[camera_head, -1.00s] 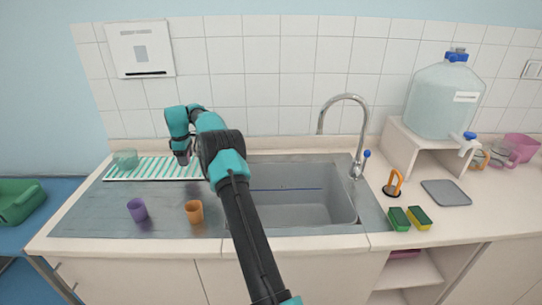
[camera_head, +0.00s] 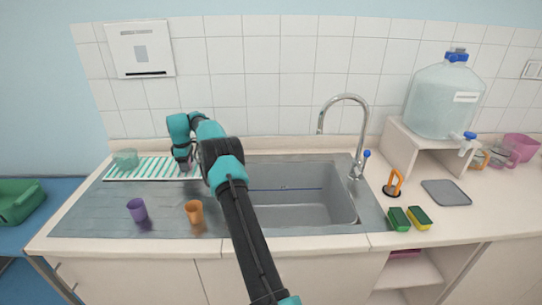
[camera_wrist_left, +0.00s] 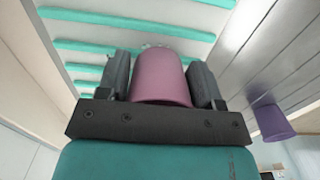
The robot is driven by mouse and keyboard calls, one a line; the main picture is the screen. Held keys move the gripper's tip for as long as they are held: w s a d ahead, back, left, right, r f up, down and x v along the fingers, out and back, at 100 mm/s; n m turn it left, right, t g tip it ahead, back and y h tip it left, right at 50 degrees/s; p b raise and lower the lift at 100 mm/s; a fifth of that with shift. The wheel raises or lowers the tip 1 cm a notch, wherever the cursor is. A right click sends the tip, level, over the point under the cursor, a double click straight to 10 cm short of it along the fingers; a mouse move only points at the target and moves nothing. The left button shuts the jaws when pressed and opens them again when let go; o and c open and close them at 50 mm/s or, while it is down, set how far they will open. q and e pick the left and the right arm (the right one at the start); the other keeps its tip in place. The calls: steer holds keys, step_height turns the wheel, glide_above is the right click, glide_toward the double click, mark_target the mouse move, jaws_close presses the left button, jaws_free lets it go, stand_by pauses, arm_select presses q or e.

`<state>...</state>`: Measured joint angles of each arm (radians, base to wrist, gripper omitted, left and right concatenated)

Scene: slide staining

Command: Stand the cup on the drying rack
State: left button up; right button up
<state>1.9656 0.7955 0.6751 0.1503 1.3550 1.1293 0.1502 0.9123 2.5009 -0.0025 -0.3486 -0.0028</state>
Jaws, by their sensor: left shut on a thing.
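A pink cup (camera_wrist_left: 160,80) is between the two fingers of my left gripper (camera_wrist_left: 160,88) in the wrist view. The fingers are shut on its sides. In the head view my left gripper (camera_head: 184,163) is over the right part of the drying rack (camera_head: 145,170), a white tray with green ribs. The rack (camera_wrist_left: 125,22) also lies beyond the cup in the wrist view. The cup is mostly hidden by the gripper in the head view. I cannot tell whether its base touches the rack. My right gripper is not in view.
A purple cup (camera_head: 137,210) and an orange cup (camera_head: 194,212) stand on the metal drainboard in front. The sink (camera_head: 300,205) and tap (camera_head: 357,140) are to the right. The tiled wall is close behind.

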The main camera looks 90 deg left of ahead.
arm_select(q)
steer(key=shift+f, duration=0.15)
steer(key=o, duration=0.9)
